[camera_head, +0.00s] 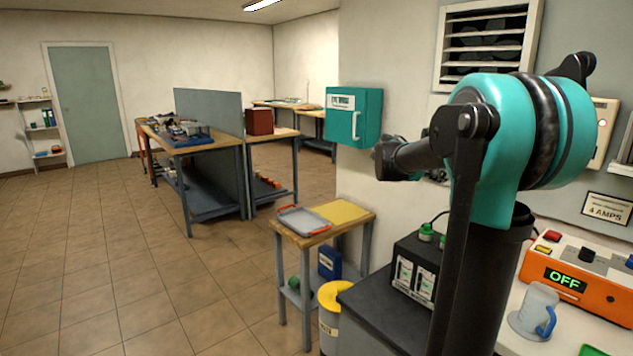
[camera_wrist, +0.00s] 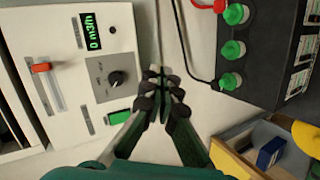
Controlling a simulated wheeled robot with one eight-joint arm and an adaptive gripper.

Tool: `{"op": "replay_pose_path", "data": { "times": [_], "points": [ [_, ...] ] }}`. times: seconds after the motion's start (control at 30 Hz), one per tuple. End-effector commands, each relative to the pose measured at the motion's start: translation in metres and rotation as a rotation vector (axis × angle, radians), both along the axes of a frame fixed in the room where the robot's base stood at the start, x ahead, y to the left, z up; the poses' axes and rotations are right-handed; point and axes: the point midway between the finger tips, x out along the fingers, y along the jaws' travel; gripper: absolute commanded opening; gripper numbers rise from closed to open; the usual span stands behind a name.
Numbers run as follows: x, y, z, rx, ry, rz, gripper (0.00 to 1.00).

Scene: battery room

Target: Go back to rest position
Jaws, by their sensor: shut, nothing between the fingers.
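My gripper (camera_wrist: 163,84) shows in the wrist view with its black fingertips together and nothing between them. It hangs over a pale surface, between a white control panel (camera_wrist: 107,75) and a black battery (camera_wrist: 262,40), and I see no contact with either. In the head view my teal and black arm is raised and bent at the right. I cannot make out the fingertips there.
A small wooden table (camera_head: 312,238) and yellow bin (camera_head: 331,318) stand left. The tiled floor is open further left.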

Motion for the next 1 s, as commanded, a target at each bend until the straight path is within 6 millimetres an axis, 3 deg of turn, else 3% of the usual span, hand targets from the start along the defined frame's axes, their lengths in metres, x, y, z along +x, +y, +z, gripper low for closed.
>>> {"op": "replay_pose_path", "data": {
  "times": [0.03, 0.2, 0.5, 0.6, 0.73, 0.83, 1.0],
  "points": [
    [-0.022, 0.009, -0.026, 0.071, 0.001, -0.002, 0.0],
    [-0.093, 0.047, -0.114, 0.33, 0.005, -0.009, 0.0],
    [-0.224, 0.136, -0.246, 0.781, 0.018, -0.014, 0.0],
    [-0.261, 0.165, -0.276, 0.907, 0.024, -0.015, 0.0],
    [-0.295, 0.192, -0.301, 1.025, 0.029, -0.014, 0.0],
    [-0.309, 0.203, -0.31, 1.073, 0.032, -0.015, 0.0],
    [-0.313, 0.207, -0.313, 1.091, 0.033, -0.014, 0.0]
  ]
}}
